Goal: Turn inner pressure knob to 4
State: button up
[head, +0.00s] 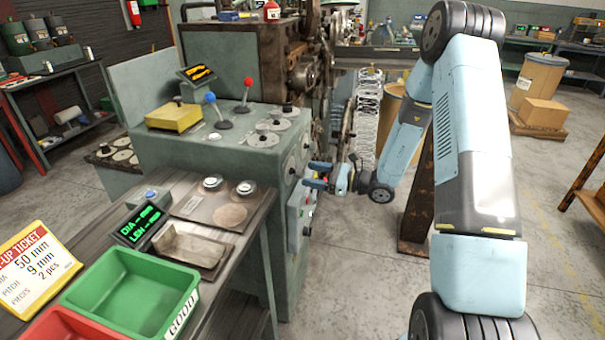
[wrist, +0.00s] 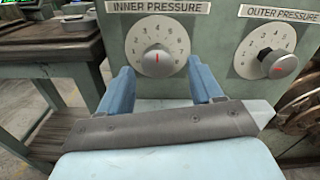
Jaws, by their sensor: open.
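The inner pressure knob (wrist: 157,62) is a round silver knob with a red pointer line, on a white numbered dial below the INNER PRESSURE label (wrist: 154,7). Its red line looks close to upright; the number it meets is too small to read surely. My gripper (wrist: 160,70) is open, its two blue fingers on either side of the knob in the wrist view, with nothing held. Whether the fingers touch the knob cannot be told. In the head view my gripper (head: 317,176) points left at the right side of the green machine (head: 262,165).
The outer pressure knob (wrist: 279,63) is right of the inner one in the wrist view. A bench (wrist: 50,68) stands at left. In the head view, levers (head: 246,92) and a yellow box (head: 174,117) sit on the machine; a spring coil (head: 367,120) stands behind my gripper.

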jog(key=v, duration=0.9)
jog(key=shift+d, duration=0.4)
